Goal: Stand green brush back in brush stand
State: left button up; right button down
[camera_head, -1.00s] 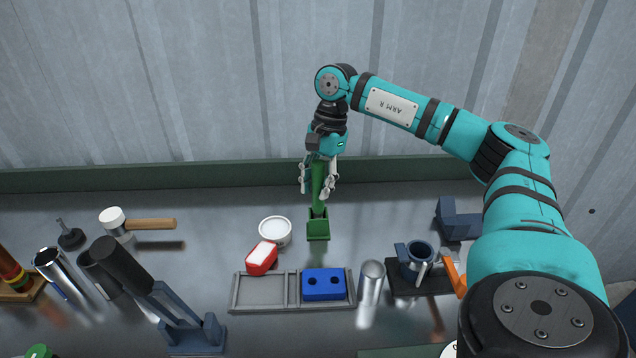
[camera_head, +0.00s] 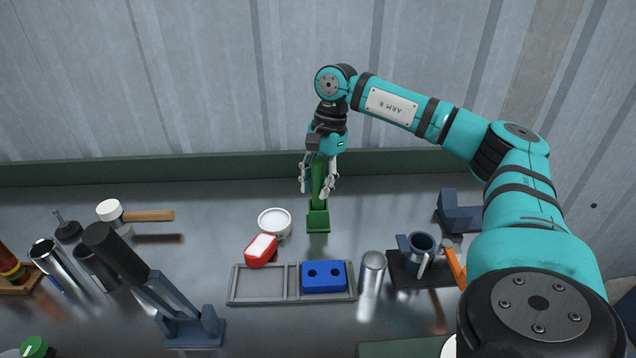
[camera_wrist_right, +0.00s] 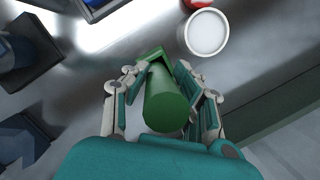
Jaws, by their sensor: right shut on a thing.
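The green brush (camera_head: 318,185) stands upright with its lower end in the green brush stand (camera_head: 318,221) at the back middle of the bench. My right gripper (camera_head: 319,188) is above the stand, its fingers shut around the brush's handle. In the right wrist view the round end of the green brush (camera_wrist_right: 168,108) sits between the fingers, with part of the green stand (camera_wrist_right: 152,56) beyond it. How deep the brush sits in the stand is hidden. My left gripper is not in view.
A white round dish (camera_head: 275,222) and a red-and-white block (camera_head: 261,250) lie just left of the stand. A grey tray (camera_head: 258,284) with a blue block (camera_head: 323,277) is in front. A metal cylinder (camera_head: 372,272) and a dark blue cup (camera_head: 418,252) stand to the right.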

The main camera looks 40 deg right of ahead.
jog(key=c, duration=1)
grip_release()
jog(key=v, duration=1.2)
